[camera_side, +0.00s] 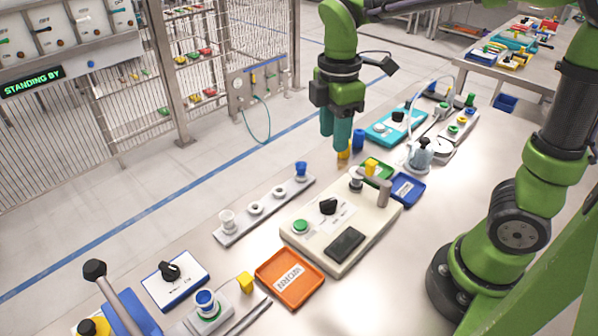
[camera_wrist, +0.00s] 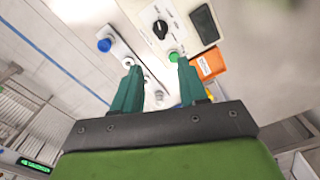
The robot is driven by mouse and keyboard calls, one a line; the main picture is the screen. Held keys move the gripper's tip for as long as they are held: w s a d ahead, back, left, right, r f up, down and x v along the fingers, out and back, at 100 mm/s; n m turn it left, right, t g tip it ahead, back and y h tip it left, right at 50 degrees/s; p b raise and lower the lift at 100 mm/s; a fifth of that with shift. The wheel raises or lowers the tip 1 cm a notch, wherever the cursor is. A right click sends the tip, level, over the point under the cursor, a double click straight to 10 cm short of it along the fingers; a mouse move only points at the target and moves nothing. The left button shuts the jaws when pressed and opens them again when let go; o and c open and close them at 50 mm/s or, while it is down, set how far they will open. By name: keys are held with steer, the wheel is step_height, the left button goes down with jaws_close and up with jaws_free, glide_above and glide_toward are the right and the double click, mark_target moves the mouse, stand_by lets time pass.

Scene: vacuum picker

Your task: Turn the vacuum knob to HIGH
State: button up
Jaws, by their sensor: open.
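A cream control box (camera_side: 292,232) stands mid-table in the side view. A black knob (camera_side: 328,206) sits on its white label plate; it also shows in the wrist view (camera_wrist: 160,29). The print around the knob is too small to read. A green button (camera_side: 301,227) and a dark rectangular pad (camera_side: 345,243) are on the same box. My gripper (camera_side: 336,142) points down with teal fingers apart and empty, above the table beyond the box's far end in the side view. In the wrist view my gripper (camera_wrist: 158,67) is apart from the knob.
An orange tray (camera_side: 290,279) lies before the box and a blue tray (camera_side: 407,189) beside its far end. A grey rack with a blue cup (camera_side: 301,170) runs along its left. Another knob box (camera_side: 174,282) stands front left. A sign (camera_side: 33,82) reads "STANDING BY". Table right is clear.

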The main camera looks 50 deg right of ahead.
mark_target(329, 201)
step_height(329, 201, down, 17)
steer(key=shift+r, duration=0.1)
stand_by(0.4)
jaws_close()
